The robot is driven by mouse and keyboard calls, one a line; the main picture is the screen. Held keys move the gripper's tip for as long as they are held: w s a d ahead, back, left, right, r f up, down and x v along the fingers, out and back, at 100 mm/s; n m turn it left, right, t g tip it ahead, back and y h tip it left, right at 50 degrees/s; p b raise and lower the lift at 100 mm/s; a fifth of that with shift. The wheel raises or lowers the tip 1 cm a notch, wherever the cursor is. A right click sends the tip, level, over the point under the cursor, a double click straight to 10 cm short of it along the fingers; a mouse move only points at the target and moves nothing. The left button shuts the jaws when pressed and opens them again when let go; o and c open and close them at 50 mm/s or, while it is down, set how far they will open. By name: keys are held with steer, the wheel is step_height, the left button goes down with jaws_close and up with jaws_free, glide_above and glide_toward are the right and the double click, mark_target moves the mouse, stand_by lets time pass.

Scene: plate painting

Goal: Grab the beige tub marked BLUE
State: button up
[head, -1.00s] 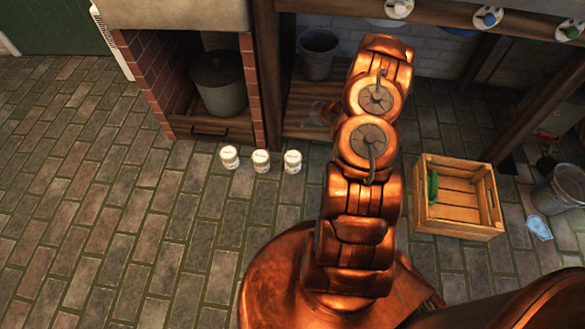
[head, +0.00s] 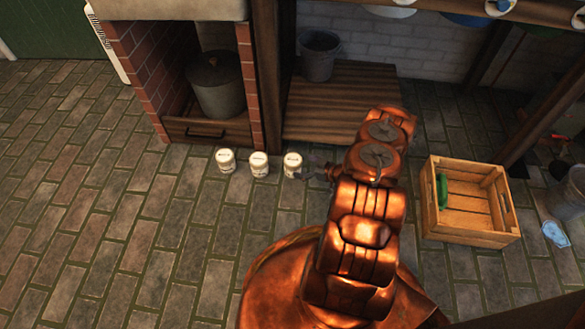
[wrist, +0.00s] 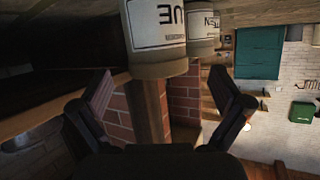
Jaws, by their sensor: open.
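Three small beige tubs with white labels stand in a row on the floor, the left tub (head: 226,161), the middle tub (head: 259,164) and the right tub (head: 292,165). In the wrist view the nearest tub (wrist: 157,35) shows the letters "UE", with the rest of its word cut off; it appears to be the right one. Another tub (wrist: 203,35) behind it shows letters like "EN". My gripper (head: 314,170) is open and empty, low beside the right tub on its right side. In the wrist view its fingers (wrist: 160,95) are spread below the "UE" tub.
A brick cabinet with a large pot (head: 218,85) stands behind the tubs. A bucket (head: 319,55) stands on a wooden platform (head: 340,100). A wooden crate (head: 470,225) with a green item lies to the right. The floor in front and left is clear.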

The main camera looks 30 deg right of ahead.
mark_target(293, 161)
steer(key=b+x, duration=0.3)
steer(key=x, duration=0.2)
steer(key=shift+w+d, duration=0.1)
steer(key=shift+w, duration=0.3)
steer(key=shift+c, duration=0.2)
steer(key=c, duration=1.4)
steer(key=shift+r, duration=0.2)
